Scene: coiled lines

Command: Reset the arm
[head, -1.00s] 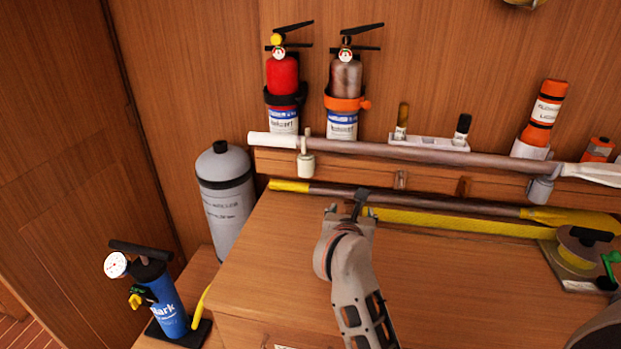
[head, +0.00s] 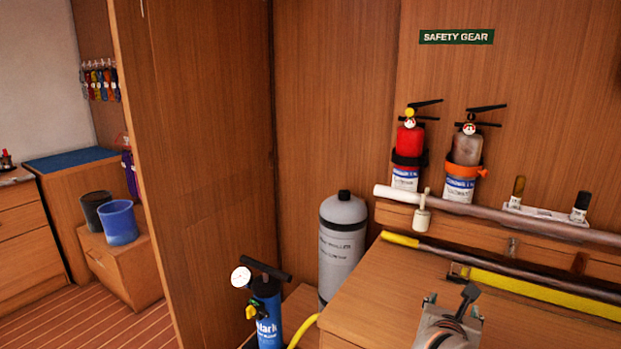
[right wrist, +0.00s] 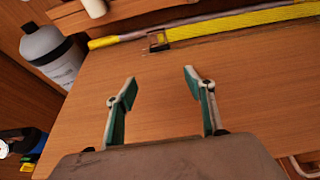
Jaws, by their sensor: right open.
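My right gripper (head: 452,302) shows at the bottom edge of the head view, above the wooden bench top (head: 385,290). My left gripper is in neither view.
A grey cylinder (head: 342,245) and a blue pump with a gauge (head: 266,312) stand left of the bench. Fire extinguishers (head: 408,150), a horizontal pole (head: 500,212) and a yellow strip (head: 540,281) line the back. Two buckets (head: 118,222) stand far left.

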